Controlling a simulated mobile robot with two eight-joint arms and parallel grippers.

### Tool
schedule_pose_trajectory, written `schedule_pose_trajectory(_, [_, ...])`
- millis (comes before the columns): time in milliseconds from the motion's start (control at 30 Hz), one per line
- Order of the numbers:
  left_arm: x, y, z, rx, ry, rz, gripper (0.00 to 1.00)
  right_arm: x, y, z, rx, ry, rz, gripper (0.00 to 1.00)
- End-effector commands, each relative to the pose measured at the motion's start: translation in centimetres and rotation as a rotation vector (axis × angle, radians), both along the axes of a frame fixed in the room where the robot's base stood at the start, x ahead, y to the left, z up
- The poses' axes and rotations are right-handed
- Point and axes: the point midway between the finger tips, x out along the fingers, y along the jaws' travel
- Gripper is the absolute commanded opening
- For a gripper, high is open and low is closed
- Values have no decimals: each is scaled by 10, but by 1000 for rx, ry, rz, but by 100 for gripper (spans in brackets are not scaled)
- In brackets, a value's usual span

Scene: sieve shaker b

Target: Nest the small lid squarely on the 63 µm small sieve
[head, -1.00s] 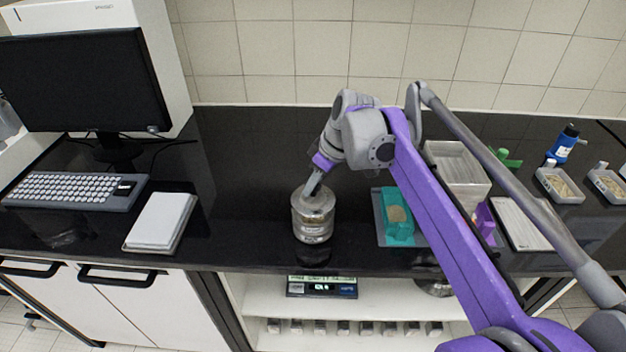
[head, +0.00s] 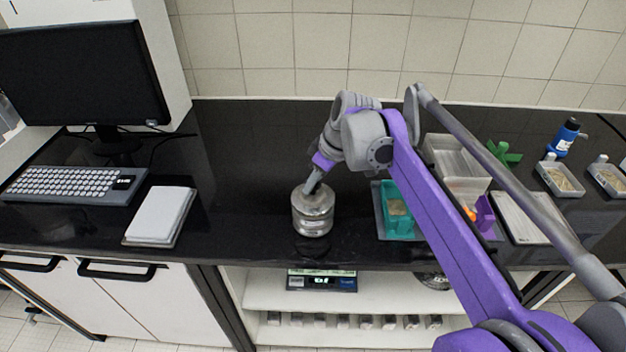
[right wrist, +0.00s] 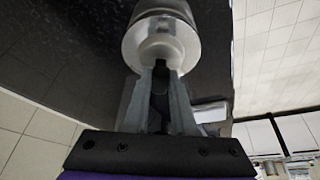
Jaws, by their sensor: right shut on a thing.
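The small lid (head: 321,199) is a round silver metal cap at the top of a short silver stack on the black bench. The small sieve (head: 313,228), a metal cylinder with a pale label, is directly below it. Its marking is too small to read. From here the lid looks roughly level on the sieve, but I cannot tell whether it is fully seated. My right gripper (head: 312,189) comes down at a slant and is shut on the lid's top knob. In the right wrist view its fingers (right wrist: 160,72) close at the lid's round face (right wrist: 136,42). My left gripper is not in view.
A teal container (head: 397,222) on a grey tray stands right of the stack, partly behind my arm. A clear box (head: 452,152), purple holder (head: 485,217) and green piece (head: 505,155) lie beyond. A white pad (head: 160,215) and keyboard (head: 72,185) are left. Bench between is clear.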

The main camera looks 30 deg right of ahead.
Motion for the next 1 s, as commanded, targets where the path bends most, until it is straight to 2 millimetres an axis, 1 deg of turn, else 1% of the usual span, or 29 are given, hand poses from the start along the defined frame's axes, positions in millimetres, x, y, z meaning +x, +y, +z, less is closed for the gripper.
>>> schedule_pose_trajectory(1000, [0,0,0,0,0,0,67,0,0,-7,0,0,0,0])
